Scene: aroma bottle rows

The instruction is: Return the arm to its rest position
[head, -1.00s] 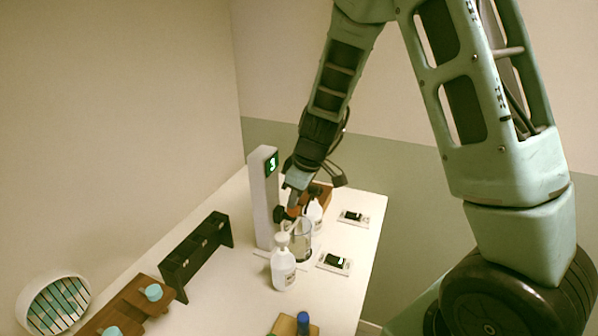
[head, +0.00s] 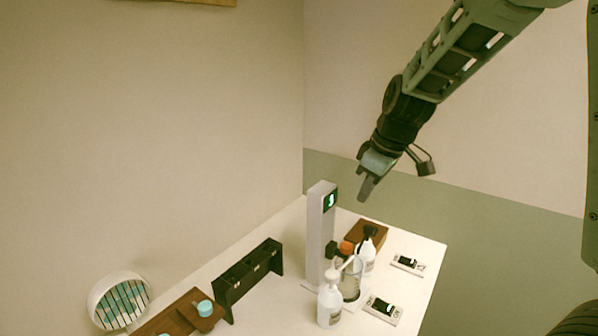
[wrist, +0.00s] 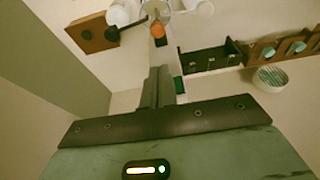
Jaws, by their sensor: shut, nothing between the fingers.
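My gripper (head: 367,188) hangs in the air above the far end of the white table (head: 418,318), tilted down. Its fingers are together and hold nothing. In the wrist view the closed fingers (wrist: 158,88) point toward the table things. Below the gripper stand a white post with a green lit display (head: 320,235), a clear beaker (head: 351,282) and white pump bottles, one in front (head: 329,303) and one behind (head: 368,258). The gripper touches none of them.
A brown wooden box (head: 368,233) sits at the table's far end. Two small devices with dark displays (head: 408,264) (head: 383,308) lie along the right side. A dark rack (head: 248,273), a wooden holder with blue-topped bottles (head: 180,318) and a round slatted thing (head: 120,301) are at left.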

